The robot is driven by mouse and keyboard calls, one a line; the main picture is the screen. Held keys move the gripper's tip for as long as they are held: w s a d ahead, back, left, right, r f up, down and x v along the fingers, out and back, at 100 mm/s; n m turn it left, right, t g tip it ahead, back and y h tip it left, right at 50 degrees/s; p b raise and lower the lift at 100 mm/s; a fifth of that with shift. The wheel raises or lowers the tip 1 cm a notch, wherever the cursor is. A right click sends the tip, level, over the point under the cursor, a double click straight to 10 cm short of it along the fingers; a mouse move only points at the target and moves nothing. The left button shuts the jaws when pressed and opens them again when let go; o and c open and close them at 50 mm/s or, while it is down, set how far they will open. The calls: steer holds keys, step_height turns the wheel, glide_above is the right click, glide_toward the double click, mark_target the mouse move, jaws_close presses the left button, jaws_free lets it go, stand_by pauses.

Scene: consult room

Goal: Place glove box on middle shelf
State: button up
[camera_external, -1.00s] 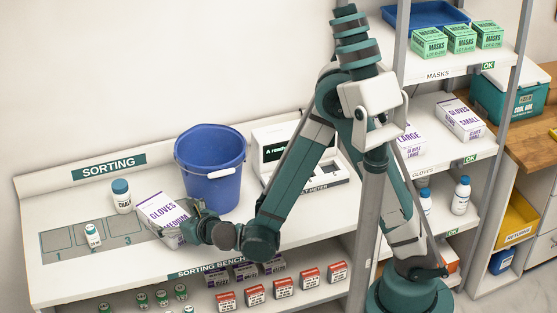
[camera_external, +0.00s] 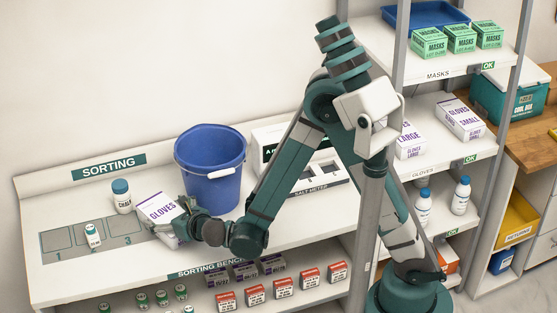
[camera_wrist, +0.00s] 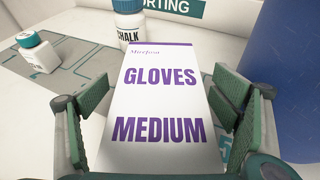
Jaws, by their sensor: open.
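The glove box (camera_external: 158,215), white with purple "GLOVES MEDIUM" lettering, stands on the sorting bench left of the blue bucket. It fills the middle of the wrist view (camera_wrist: 157,100). My gripper (camera_external: 185,216) is at the box's right side in the external view. In the wrist view its open fingers (camera_wrist: 160,122) stand either side of the box, with a visible gap on the left and a smaller one on the right. The middle shelf (camera_external: 451,146), labelled "GLOVES", holds a "GLOVES LARGE" box (camera_external: 409,141) and a "GLOVES SMALL" box (camera_external: 460,119).
The blue bucket (camera_external: 210,165) stands close to the right of my gripper. A chalk bottle (camera_external: 122,197) is behind the glove box, and a small white bottle (camera_external: 93,236) is on the left. A shelf post (camera_external: 400,50) stands beside my arm. Mask boxes (camera_external: 460,38) are above.

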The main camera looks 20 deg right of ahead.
mark_target(165, 215)
steer(key=shift+c, duration=0.7)
steer(key=c, duration=1.1)
steer(key=shift+c, duration=0.2)
steer(key=shift+r, duration=0.15)
steer(key=shift+c, duration=0.2)
steer(key=shift+r+p, duration=1.25)
steer(key=shift+r, duration=3.55)
steer(key=shift+s+r, duration=0.1)
steer(key=shift+s, duration=0.05)
steer(key=shift+s, duration=0.1)
steer(key=shift+a+n+y, duration=0.25)
steer(key=shift+n+y, duration=0.05)
steer(key=shift+y, duration=0.1)
